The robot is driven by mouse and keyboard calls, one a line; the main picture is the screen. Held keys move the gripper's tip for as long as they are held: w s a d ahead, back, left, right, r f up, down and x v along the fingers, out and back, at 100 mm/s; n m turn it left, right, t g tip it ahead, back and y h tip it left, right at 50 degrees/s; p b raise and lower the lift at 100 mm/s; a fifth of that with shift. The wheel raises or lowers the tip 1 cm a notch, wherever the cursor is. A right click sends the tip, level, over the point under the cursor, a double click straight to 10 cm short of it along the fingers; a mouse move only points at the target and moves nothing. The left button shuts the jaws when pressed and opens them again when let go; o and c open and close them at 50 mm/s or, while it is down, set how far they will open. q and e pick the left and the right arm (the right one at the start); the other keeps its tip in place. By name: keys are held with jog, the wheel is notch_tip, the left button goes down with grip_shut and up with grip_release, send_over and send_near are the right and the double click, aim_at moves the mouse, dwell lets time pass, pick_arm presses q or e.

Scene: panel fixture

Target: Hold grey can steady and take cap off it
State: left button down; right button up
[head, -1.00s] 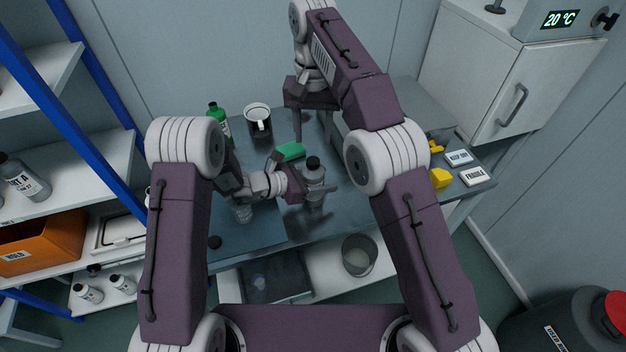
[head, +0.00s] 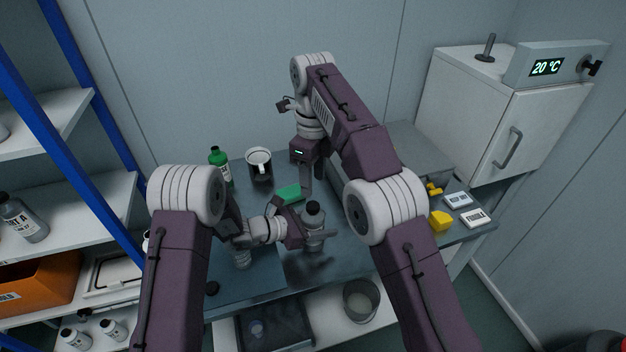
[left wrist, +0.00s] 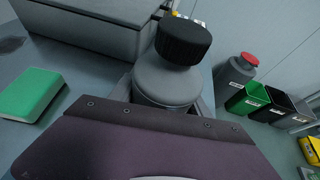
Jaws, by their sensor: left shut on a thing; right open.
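The grey can (head: 313,232) stands upright on the blue-grey table, with its black cap (head: 313,208) on top. My left gripper (head: 314,238) is shut around the can's body from the left. In the left wrist view the can's rounded shoulder (left wrist: 165,84) and the ribbed black cap (left wrist: 183,40) show above my gripper's body, which hides the lower can. My right gripper (head: 305,175) is above the table behind the can, pointing down and apart from it. It is open, though its fingers are partly seen edge-on.
A green block (head: 288,193) lies behind the can. Yellow pieces (head: 440,221) and labelled boxes (head: 458,200) lie right.

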aim_at(313, 205)
notch_tip(313, 205, down, 8)
jog(key=shift+r, duration=0.1)
dwell(0.4)
jog(key=shift+c, duration=0.3)
